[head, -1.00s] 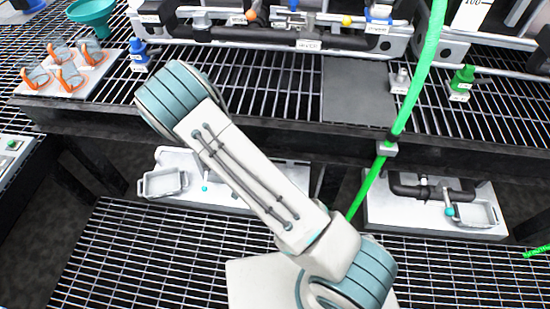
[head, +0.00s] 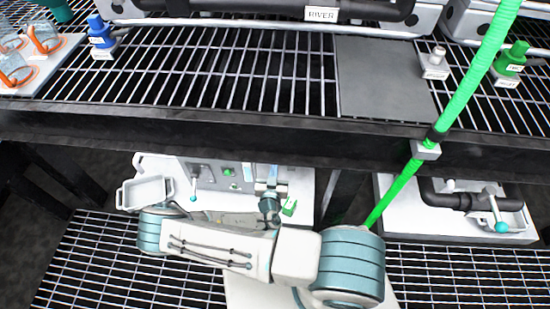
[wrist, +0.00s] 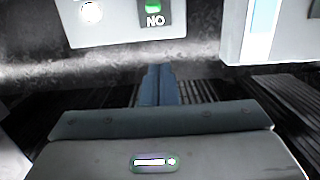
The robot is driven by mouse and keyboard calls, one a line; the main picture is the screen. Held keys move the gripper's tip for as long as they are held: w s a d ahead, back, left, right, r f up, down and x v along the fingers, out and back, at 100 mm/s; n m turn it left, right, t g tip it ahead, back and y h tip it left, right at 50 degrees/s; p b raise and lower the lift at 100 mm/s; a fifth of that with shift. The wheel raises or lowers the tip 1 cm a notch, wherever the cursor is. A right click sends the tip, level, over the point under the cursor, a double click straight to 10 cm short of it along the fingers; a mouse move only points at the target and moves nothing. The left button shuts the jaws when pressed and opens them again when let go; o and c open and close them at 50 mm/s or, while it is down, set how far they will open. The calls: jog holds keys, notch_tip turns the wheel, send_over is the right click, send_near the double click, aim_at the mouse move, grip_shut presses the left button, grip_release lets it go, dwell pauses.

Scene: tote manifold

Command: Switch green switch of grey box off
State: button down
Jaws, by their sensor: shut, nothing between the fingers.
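The grey box (head: 207,178) stands on a white surface under the black table edge in the head view. Its green switch (head: 229,172) shows on the front. I see no contact with the box. My own arm partly hides the box's lower part in the head view.
The black table edge (head: 200,129) runs above the box. A small grey tray (head: 146,192) stands left of it. A green hose (head: 460,98) comes down on the right. A white part with a light blue strip (wrist: 262,25) is close at the right in the wrist view.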

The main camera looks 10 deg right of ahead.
aim_at(277, 159)
jog(key=shift+w+d, duration=0.1)
jog(key=b+x, duration=0.2)
jog(key=x, duration=0.8)
jog(key=shift+f+b, duration=0.15)
jog(key=shift+b, duration=0.15)
jog(key=shift+s+a+f+b, duration=0.1)
jog(key=shift+s+f+b, duration=0.25)
jog(key=shift+f, duration=0.25)
jog(key=shift+s+a+f+b, duration=0.2)
jog(key=shift+s+f, duration=0.15)
jog(key=shift+f, duration=0.3)
jog(key=shift+s+f, duration=0.25)
jog(key=shift+f, duration=0.2)
